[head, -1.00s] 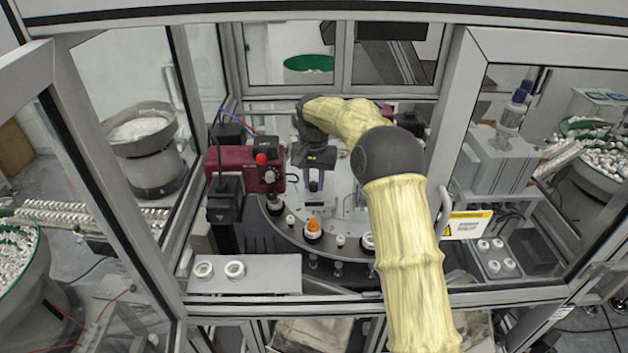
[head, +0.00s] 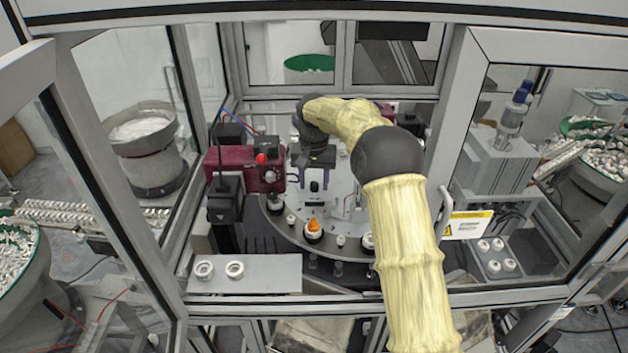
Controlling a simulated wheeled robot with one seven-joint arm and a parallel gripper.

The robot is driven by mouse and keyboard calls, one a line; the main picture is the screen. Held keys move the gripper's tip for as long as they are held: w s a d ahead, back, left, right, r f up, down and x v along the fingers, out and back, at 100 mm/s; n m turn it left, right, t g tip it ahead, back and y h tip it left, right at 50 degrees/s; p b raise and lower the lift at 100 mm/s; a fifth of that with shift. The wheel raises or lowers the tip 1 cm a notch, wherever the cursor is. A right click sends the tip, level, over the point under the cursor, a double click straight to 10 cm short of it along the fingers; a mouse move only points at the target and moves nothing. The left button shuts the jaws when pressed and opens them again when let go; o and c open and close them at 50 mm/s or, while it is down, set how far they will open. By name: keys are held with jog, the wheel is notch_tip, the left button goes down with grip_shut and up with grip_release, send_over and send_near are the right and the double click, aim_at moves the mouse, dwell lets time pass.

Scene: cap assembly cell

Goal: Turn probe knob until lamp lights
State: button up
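A maroon unit (head: 238,170) stands left of my gripper. It has a small round silver knob-like part (head: 270,177) on its right end and a red dome (head: 262,159) above it. I cannot tell whether the red dome is a lamp or lit. My gripper (head: 314,192) points down over the round table, just right of the maroon unit and behind an orange cone. Its fingertips are small and unclear, so I cannot see whether they are apart or on something. No part clearly shows as the probe knob; it may be hidden at the gripper.
A grey plate (head: 268,284) with two white rings lies front left. Window frames flank the opening. A tray (head: 512,279) holds white caps at right.

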aim_at(314, 183)
jog(key=shift+r, duration=0.1)
jog(key=shift+r+b, duration=0.4)
jog(key=shift+r, duration=0.2)
notch_tip(314, 183, up, 16)
jog(key=shift+p, duration=0.4)
dwell(0.6)
